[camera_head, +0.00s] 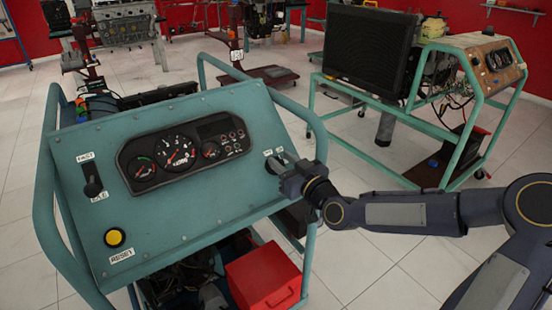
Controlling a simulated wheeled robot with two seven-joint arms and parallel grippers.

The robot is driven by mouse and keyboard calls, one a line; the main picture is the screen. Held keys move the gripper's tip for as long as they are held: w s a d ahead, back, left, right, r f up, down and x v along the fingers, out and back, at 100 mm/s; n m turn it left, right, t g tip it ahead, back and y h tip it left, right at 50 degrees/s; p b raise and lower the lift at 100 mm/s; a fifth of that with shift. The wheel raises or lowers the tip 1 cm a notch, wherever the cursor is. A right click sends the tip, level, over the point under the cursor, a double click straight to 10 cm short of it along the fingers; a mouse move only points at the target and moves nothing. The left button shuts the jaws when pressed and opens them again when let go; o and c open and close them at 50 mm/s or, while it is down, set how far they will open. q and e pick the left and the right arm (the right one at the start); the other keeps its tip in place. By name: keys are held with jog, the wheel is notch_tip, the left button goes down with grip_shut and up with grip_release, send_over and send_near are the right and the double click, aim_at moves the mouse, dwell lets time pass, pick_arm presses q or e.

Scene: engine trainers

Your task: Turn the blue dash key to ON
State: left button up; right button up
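The blue-green dash panel (208,213) faces me at a tilt on a tubular frame. Its key switch is at the panel's right side, beside small white labels (273,152) that are too small to read surely. My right gripper (279,164) is at that spot, with its fingertips at the panel. It covers the key, so I cannot see the key's angle or whether the fingers are closed on it. My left gripper is not in view.
The panel also carries a gauge cluster (185,153), a black lever (92,180) and a yellow button (115,237) labelled RESET. The frame's tubes (300,113) run close to my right gripper. A red box (264,280) sits below. Another engine trainer (480,60) stands behind at right.

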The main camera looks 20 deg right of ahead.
aim_at(282, 161)
jog(key=shift+x, duration=1.75)
jog(key=shift+c, duration=0.2)
grip_shut()
